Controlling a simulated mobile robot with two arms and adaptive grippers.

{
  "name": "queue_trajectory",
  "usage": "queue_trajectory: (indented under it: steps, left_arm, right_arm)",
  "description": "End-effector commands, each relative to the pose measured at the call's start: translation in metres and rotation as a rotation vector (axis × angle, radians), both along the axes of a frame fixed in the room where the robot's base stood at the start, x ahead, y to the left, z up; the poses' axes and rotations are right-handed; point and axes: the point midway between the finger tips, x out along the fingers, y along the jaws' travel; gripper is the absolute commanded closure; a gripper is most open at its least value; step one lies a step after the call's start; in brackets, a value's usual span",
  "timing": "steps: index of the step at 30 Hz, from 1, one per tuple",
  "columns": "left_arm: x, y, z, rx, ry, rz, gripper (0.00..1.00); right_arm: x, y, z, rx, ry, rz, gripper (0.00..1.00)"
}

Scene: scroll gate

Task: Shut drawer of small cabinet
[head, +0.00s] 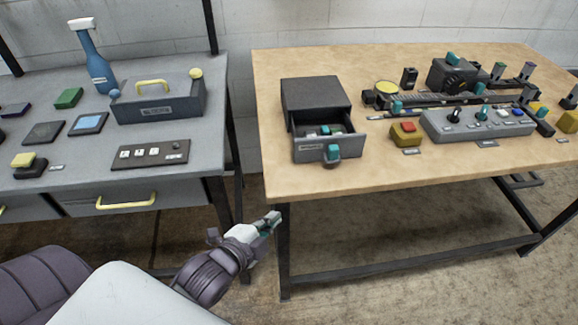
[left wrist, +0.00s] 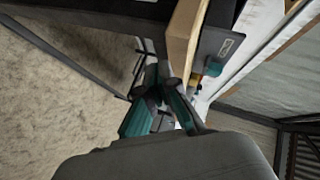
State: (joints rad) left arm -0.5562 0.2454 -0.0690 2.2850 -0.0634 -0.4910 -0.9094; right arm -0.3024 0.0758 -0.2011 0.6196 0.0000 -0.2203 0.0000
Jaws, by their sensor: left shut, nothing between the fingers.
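The small dark grey cabinet (head: 314,97) stands on the left part of the wooden table. Its drawer (head: 322,150) is pulled out toward the front, and several small items lie inside. A teal handle (head: 332,155) sits on the drawer front. My left gripper (head: 273,219) is shut and empty, in front of and below the table's left front corner, apart from the drawer. In the left wrist view its fingers (left wrist: 166,98) show in the middle, with the table edge beyond them. My right gripper is not in view.
The wooden table (head: 400,177) has controls and machinery to the right of the cabinet, including a yellow box with a red button (head: 405,134). A grey workbench (head: 75,180) with a tool tray (head: 160,103) stands at the left. Bare tabletop lies in front of the drawer.

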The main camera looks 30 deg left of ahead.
Motion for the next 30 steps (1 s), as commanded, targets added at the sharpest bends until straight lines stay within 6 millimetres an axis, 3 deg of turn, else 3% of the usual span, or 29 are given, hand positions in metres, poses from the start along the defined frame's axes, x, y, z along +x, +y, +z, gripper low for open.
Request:
queue_trajectory:
  steps: [1, 9, 17, 30]
  left_arm:
    - [0.004, 0.000, 0.014, 0.065, -0.076, -0.038, 1.00]
    - [0.014, -0.004, 0.050, 0.308, -0.341, -0.148, 1.00]
    - [0.029, -0.007, 0.057, 0.359, -0.404, -0.164, 1.00]
    - [0.116, -0.025, 0.056, 0.356, -0.401, -0.163, 1.00]
  right_arm:
    - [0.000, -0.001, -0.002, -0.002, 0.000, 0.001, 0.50]
    - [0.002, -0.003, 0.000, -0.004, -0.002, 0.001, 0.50]
    - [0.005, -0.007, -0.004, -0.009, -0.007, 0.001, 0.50]
    - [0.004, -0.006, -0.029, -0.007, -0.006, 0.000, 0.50]
